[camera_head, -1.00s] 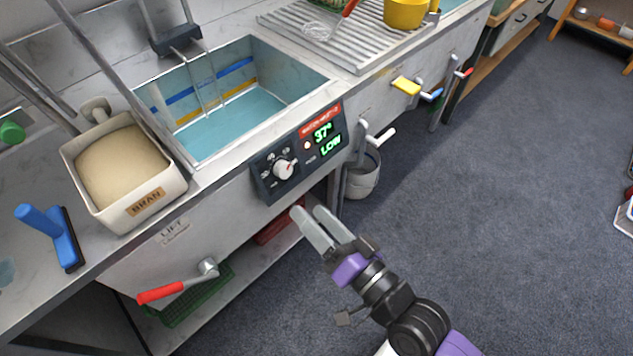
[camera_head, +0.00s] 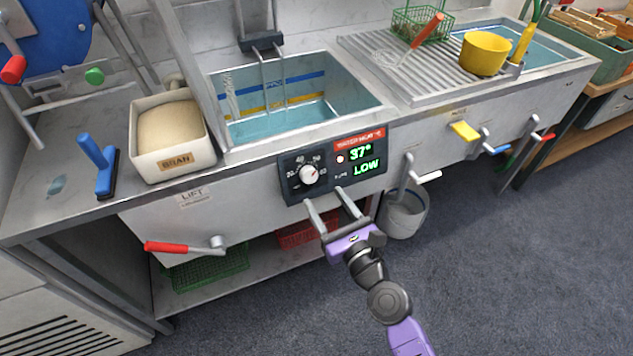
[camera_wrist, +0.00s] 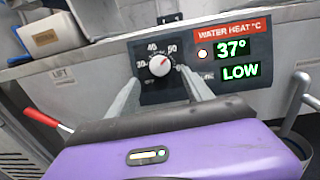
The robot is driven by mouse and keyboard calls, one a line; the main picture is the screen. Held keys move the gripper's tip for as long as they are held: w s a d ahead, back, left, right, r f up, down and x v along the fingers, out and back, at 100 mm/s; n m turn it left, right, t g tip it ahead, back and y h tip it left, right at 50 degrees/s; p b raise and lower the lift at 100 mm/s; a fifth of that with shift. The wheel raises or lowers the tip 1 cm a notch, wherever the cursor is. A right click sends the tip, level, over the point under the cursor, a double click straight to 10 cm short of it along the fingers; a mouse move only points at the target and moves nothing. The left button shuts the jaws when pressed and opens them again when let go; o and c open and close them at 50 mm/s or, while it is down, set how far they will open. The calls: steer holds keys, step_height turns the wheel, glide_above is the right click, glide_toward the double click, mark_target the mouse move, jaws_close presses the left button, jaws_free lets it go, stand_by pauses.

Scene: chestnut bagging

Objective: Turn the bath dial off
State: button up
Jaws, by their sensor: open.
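The bath dial (camera_head: 310,175) is a white round knob with a red mark on a dark control panel (camera_head: 292,190) on the bath's front. The panel's display reads 37° and LOW. In the wrist view the dial (camera_wrist: 160,65) has its red mark pointing to the upper right, between the fingers. My gripper (camera_head: 324,196) is open and empty, just below and in front of the dial, and does not appear to touch it. The bath (camera_head: 300,121) behind the panel holds bluish water.
A bran box (camera_head: 173,165) and a blue-handled squeegee (camera_head: 97,160) are on the counter at left. A red-handled crank (camera_head: 180,247) sticks out below. A grey bucket (camera_head: 403,215) stands right of my gripper. Several coloured levers line the front at right. The floor before me is clear.

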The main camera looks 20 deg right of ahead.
mark_target(311, 178)
steer(key=w, duration=0.7)
steer(key=shift+a+p, duration=0.15)
steer(key=shift+p, duration=0.15)
jaws_close()
